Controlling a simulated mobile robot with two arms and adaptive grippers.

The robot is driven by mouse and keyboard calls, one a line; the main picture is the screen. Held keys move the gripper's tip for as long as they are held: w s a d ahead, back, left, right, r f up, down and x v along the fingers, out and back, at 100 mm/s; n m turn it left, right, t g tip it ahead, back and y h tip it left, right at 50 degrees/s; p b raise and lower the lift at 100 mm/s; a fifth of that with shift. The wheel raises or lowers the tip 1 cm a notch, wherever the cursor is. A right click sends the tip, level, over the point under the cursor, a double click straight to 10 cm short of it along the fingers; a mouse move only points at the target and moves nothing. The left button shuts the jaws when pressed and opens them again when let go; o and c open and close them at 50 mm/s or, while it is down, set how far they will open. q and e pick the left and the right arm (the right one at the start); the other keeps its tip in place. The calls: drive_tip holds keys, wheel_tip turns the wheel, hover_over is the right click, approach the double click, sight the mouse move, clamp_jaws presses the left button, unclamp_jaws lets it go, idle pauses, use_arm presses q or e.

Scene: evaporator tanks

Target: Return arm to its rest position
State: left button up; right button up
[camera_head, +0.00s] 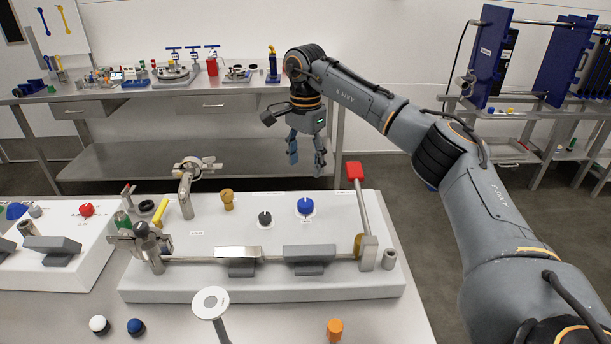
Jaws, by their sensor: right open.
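My right arm comes in from the right edge and reaches over the back of the near bench. Its gripper (307,150) points down with its fingers apart and nothing between them. It hangs in front of the back bench and looks to be above the far edge of the white panel (270,292). It is apart from the red-topped lever (355,171) to its lower right. My left gripper does not show.
The panel carries a blue knob (305,206), a black knob (265,219), a brass fitting (227,199) and a metal bar. A white round-topped post (210,302) stands in front. A back bench (150,87) holds valves. Blue plates (489,57) stand at the right.

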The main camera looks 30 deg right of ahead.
drive_tip(key=shift+r, duration=0.35)
drive_tip(key=shift+r, duration=0.1)
